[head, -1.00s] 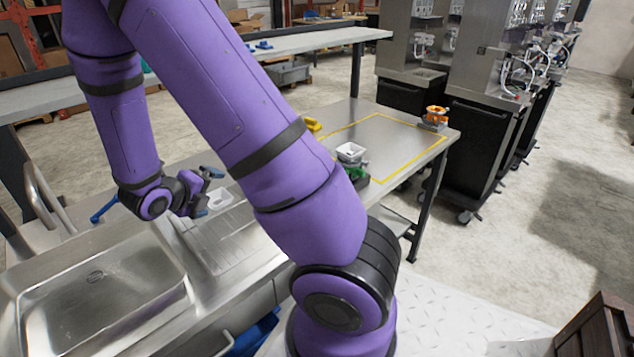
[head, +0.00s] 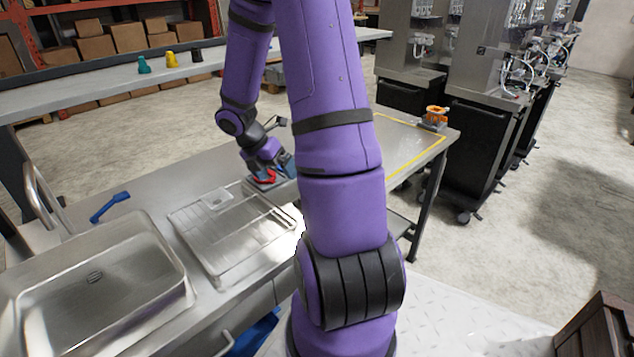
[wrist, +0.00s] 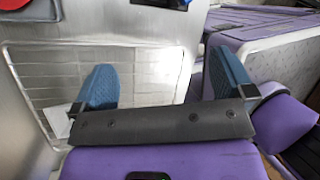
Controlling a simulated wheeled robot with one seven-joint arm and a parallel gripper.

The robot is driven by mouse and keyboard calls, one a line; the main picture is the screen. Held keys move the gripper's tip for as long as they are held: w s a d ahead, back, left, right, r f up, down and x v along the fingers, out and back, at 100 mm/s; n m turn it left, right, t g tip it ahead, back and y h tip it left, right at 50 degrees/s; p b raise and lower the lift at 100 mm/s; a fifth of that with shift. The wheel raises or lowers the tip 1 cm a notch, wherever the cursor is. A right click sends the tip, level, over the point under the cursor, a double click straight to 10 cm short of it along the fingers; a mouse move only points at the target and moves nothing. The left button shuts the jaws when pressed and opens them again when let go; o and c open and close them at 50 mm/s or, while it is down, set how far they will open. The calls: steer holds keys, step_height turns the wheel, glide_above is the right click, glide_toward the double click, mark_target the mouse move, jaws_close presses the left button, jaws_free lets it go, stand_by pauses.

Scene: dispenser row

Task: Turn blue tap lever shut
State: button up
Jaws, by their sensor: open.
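The blue tap lever (head: 109,206) lies low behind the sink in the head view, beside the tap, angled up to the right. Nothing touches it. My gripper (head: 283,168) is well to the right of it, beyond the far right corner of the drainboard. In the wrist view my gripper (wrist: 165,78) is open, with its two blue fingers wide apart and nothing between them. The lever does not show in the wrist view.
The steel sink (head: 100,275) and curved tap (head: 45,205) are at the left. A red object (head: 263,177) is close by my gripper. The counter between lever and rack is clear.

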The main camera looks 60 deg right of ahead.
steer(key=s+d+r+m+t+y, duration=0.35)
steer(key=s+d+r+m, duration=0.2)
steer(key=d+m, duration=0.45)
steer(key=f, duration=0.5)
steer(key=shift+s+a+f, duration=0.1)
steer(key=shift+s+a, duration=0.05)
steer(key=shift+s, duration=0.25)
steer(key=shift+s+d+f, duration=0.1)
steer(key=shift+d+f, duration=0.05)
steer(key=shift+f, duration=1.3)
steer(key=shift+s+d+f, duration=0.1)
steer(key=shift+f, duration=1.3)
steer(key=c, duration=0.9)
steer(key=shift+w+r, duration=0.1)
steer(key=shift+r, duration=0.15)
